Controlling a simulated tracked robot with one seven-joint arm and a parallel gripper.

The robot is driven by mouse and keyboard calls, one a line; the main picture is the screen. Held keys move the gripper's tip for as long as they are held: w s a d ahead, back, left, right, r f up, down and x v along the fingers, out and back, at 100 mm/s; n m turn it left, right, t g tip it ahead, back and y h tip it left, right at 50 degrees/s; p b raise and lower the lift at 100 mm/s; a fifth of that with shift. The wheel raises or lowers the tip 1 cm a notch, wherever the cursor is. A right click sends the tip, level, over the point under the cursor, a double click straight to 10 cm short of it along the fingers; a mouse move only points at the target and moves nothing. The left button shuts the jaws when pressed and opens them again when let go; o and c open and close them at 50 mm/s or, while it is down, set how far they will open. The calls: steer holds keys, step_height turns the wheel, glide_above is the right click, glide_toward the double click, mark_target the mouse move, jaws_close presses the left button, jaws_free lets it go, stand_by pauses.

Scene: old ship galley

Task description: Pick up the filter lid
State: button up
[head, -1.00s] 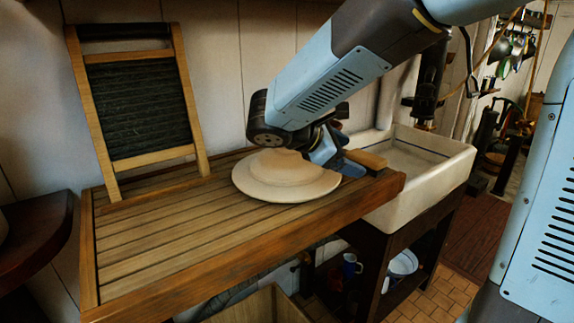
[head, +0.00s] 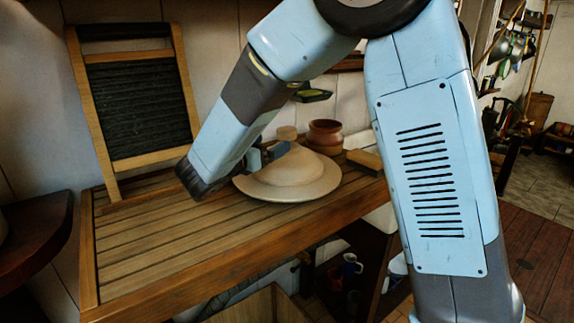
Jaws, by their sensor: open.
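The filter lid (head: 290,183), a cream, wide-brimmed dome, lies on the slatted wooden draining board (head: 160,235), near its right end. My gripper (head: 268,152) is at the lid's upper left side. Its blue fingers show partly behind the dome, and they look apart. The lid and my wrist hide some of the gripper, so I cannot tell whether it touches the lid. A small rounded tan top (head: 287,133) shows just above the fingers; I cannot tell whether it belongs to the lid.
A brown pot (head: 325,134) stands behind the lid, and a wooden block or brush (head: 364,159) lies to its right. A washboard (head: 138,108) leans on the wall at the left. The board's left and front parts are clear. My arm hides most of the sink.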

mark_target(287, 133)
steer(key=shift+x, duration=4.45)
steer(key=shift+w+a+r, duration=0.1)
steer(key=shift+a+r, duration=0.05)
jaws_close()
